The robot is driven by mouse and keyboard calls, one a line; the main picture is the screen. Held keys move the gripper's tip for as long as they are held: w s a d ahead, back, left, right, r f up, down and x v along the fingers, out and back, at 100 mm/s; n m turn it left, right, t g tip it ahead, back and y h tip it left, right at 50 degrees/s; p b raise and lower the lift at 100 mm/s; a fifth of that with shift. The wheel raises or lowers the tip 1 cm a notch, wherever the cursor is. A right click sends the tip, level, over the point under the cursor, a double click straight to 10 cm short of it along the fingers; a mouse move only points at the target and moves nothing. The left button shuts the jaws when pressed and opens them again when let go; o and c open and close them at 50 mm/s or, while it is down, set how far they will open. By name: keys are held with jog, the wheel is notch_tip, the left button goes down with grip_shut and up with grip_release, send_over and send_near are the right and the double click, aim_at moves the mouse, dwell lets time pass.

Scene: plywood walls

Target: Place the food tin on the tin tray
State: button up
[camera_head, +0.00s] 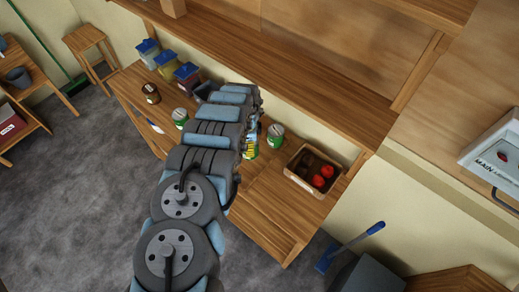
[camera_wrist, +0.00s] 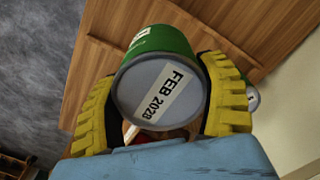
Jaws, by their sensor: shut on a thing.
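The food tin (camera_wrist: 160,85) is green with a grey end marked FEB 2028. In the wrist view it sits between the two yellow fingers of my gripper (camera_wrist: 165,95), which is shut on it. In the head view my arm hides most of my gripper (camera_head: 250,147), which is over the wooden bench. A second green tin (camera_head: 275,135) stands just right of my gripper, and another green tin (camera_head: 181,118) stands left of my arm. I cannot make out a tray for tins for certain.
A wooden crate (camera_head: 292,179) with red round items stands at the bench's right end. Blue-lidded containers (camera_head: 167,65) and a dark jar (camera_head: 151,93) stand at the left. The bench (camera_head: 262,212) is bare near its front right edge. A shelf (camera_head: 290,75) runs behind.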

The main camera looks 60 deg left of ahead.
jog(key=shift+w+f, duration=0.3)
jog(key=shift+f, duration=0.1)
jog(key=shift+w+a+f+b, duration=0.2)
jog(key=shift+w+f+b, duration=0.3)
jog(key=shift+b, duration=0.25)
jog(key=shift+w+f+b, duration=0.2)
jog(key=shift+f+b, duration=0.55)
jog(key=shift+b, duration=0.15)
jog(key=shift+w+a+f+b, duration=0.2)
jog(key=shift+w+f+b, duration=0.45)
jog(key=shift+b, duration=1.1)
jog(key=shift+w+a+f+b, duration=0.2)
jog(key=shift+w+f+b, duration=0.35)
jog(key=shift+b, duration=1.15)
jog(key=shift+w, duration=0.1)
jog(key=shift+w+a+f+b, duration=0.15)
jog(key=shift+f+b, duration=0.35)
jog(key=shift+b, duration=0.55)
jog(key=shift+f+b, duration=1.1)
jog(key=shift+f, duration=0.05)
